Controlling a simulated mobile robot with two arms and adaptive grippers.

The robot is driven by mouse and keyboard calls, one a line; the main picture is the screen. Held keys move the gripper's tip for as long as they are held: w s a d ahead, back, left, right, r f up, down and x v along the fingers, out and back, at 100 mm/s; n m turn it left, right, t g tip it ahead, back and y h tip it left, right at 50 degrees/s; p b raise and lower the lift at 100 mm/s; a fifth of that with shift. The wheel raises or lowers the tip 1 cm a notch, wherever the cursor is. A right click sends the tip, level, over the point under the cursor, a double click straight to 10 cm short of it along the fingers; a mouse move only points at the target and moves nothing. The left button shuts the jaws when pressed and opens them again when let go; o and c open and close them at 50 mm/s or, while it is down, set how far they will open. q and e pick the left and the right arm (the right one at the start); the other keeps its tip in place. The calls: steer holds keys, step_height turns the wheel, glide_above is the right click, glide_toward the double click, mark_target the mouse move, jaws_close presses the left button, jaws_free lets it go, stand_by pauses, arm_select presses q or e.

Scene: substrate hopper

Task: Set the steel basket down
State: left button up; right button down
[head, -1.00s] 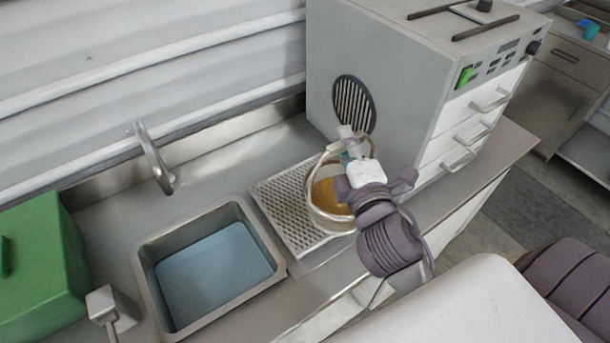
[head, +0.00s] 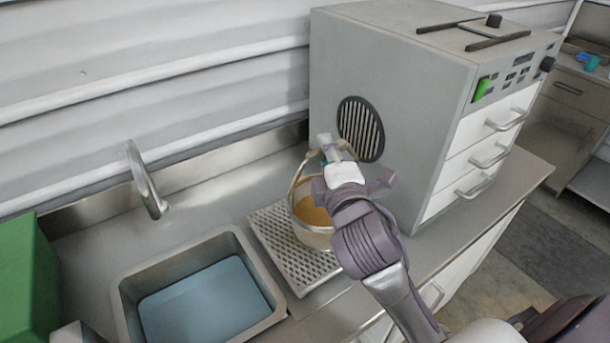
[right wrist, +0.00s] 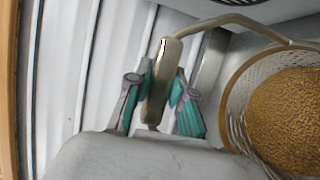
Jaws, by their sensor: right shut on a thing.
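The steel basket (head: 310,237) is a round wire-mesh basket with a hoop handle and orange-brown grainy contents. In the head view it is over the perforated drain rack (head: 270,240), between the sink and the grey machine. I cannot tell whether its bottom touches the rack. My right gripper (head: 329,152) is at the top of the handle. In the right wrist view its teal-padded fingers (right wrist: 160,97) are shut on the handle's grip (right wrist: 166,75), with the basket (right wrist: 232,105) to the right.
The sink (head: 200,290) with a blue bottom lies left of the rack, with a faucet (head: 145,180) behind it. The grey machine (head: 400,110) stands close on the right. A green box (head: 25,280) is at the far left.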

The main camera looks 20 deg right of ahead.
steer(key=w+a+f, duration=0.1)
steer(key=w+f, duration=0.4)
steer(key=f, duration=0.2)
steer(key=shift+w+a, duration=0.3)
steer(key=shift+a, duration=0.05)
steer(key=shift+f, duration=0.2)
steer(key=c, duration=1)
jaws_free()
steer(key=shift+f, duration=0.1)
